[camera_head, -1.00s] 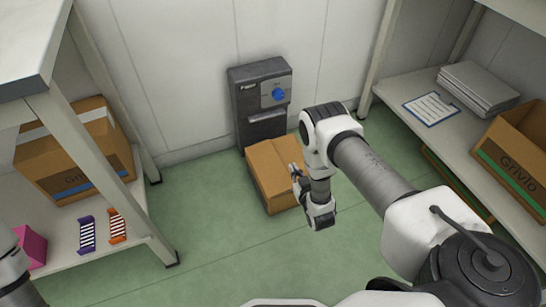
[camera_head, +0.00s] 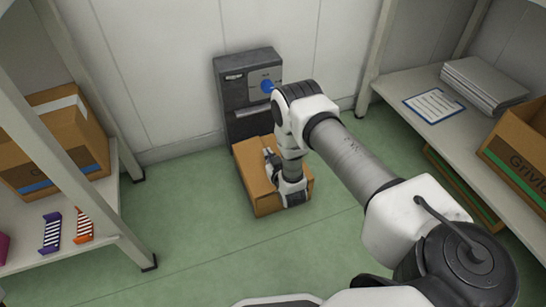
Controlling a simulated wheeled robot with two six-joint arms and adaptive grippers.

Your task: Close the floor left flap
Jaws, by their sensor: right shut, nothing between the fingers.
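A brown cardboard box (camera_head: 259,191) stands on the green floor against the dark wall unit. Its top looks mostly covered, but my right arm hides much of it, and I cannot make out the left flap separately. My right gripper (camera_head: 268,154) is shut and empty over the top of the box, its fingers pointing toward the back left. I cannot tell whether it touches the cardboard. My left gripper is not in view.
A dark wall unit (camera_head: 240,84) with a blue knob (camera_head: 267,87) stands behind the box. The left shelf (camera_head: 85,247) holds another cardboard box (camera_head: 58,145). The right shelf (camera_head: 400,84) holds a clipboard (camera_head: 433,104) and grey stack (camera_head: 484,84). Floor in front is clear.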

